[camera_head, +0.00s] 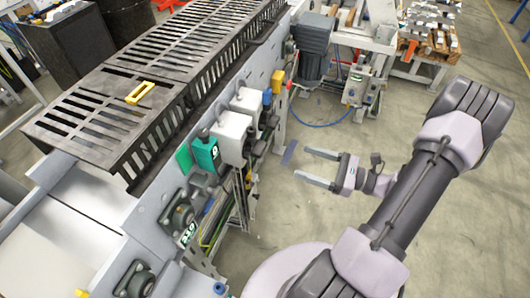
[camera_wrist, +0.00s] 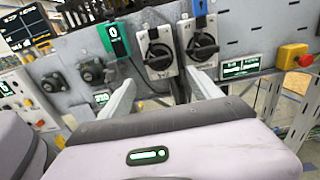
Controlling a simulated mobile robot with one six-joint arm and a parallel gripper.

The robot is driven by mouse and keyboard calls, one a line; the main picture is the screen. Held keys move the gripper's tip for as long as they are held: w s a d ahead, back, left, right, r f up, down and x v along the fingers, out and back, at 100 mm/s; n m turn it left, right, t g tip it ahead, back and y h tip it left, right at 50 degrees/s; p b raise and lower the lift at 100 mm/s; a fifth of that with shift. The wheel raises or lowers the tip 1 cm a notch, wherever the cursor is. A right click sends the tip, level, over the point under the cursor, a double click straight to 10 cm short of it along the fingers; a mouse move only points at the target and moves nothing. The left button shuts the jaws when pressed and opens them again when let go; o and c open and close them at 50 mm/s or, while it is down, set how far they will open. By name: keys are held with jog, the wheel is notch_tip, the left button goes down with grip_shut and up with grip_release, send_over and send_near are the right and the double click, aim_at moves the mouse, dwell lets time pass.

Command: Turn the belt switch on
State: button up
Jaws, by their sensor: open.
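Two grey switch boxes with black rotary knobs sit side by side on the machine's side panel. The wrist view shows the left knob (camera_wrist: 158,57) and the right knob (camera_wrist: 202,47); I cannot tell which is the belt switch or whether either is on. In the head view, the left box (camera_head: 232,132) and right box (camera_head: 247,102) show from above, their knobs mostly hidden. My gripper (camera_head: 302,165) is open and empty, its fingers pointing at the panel with a clear gap. In the wrist view its fingertips (camera_wrist: 165,85) appear below the two knobs.
A green box (camera_wrist: 113,38) is left of the switches. A red button on a yellow box (camera_wrist: 297,56) and a small lit display (camera_wrist: 240,67) are to the right. The slotted conveyor cover (camera_head: 85,118) bears a yellow frame (camera_head: 140,92). Floor (camera_head: 330,215) around my gripper is clear.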

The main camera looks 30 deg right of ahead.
aim_at(264, 150)
jog(key=b+x, duration=0.2)
jog(key=x, duration=1.1)
jog(key=shift+b, duration=0.3)
